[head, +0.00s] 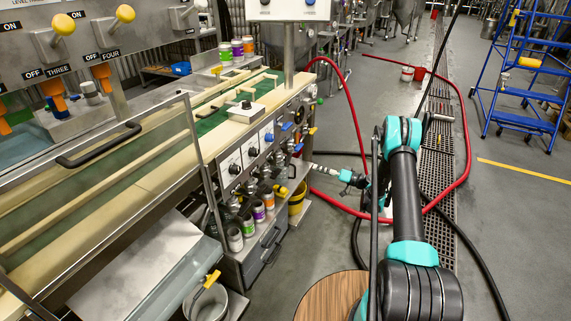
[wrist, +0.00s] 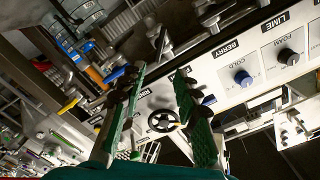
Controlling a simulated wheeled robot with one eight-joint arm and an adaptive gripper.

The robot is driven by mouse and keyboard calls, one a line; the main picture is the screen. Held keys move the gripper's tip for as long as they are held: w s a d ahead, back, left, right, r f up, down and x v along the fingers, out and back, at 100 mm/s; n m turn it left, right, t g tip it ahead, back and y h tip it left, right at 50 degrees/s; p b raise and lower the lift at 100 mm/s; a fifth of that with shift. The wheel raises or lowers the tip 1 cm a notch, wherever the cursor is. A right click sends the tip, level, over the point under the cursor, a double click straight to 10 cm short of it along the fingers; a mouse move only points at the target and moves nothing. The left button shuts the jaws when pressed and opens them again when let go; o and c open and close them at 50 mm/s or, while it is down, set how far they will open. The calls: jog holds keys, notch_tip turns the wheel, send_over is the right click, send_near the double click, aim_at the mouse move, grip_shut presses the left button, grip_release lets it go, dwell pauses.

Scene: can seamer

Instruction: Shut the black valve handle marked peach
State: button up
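I cannot read a peach label in either view, so I cannot tell which handle is the one marked peach. In the wrist view an orange handle (wrist: 95,75) and a blue handle (wrist: 116,74) show left of my gripper (wrist: 161,75). My gripper is open, its two green-and-black fingers apart with no object held. A round black wheel (wrist: 163,121) shows between the fingers, beyond them. In the head view my gripper (head: 316,168) is beside the machine's front.
Berry and lime labels and a black foam knob (wrist: 288,56) are on the pale panel at right in the wrist view. Coloured jars (head: 258,211) stand on a low shelf. A red hose (head: 467,150) loops over the floor. A yellow bucket (head: 297,200) is below the panel.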

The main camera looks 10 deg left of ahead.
aim_at(288, 158)
jog(key=x, duration=1.6)
jog(key=shift+w+a, duration=0.15)
jog(key=shift+a, duration=0.25)
grip_shut()
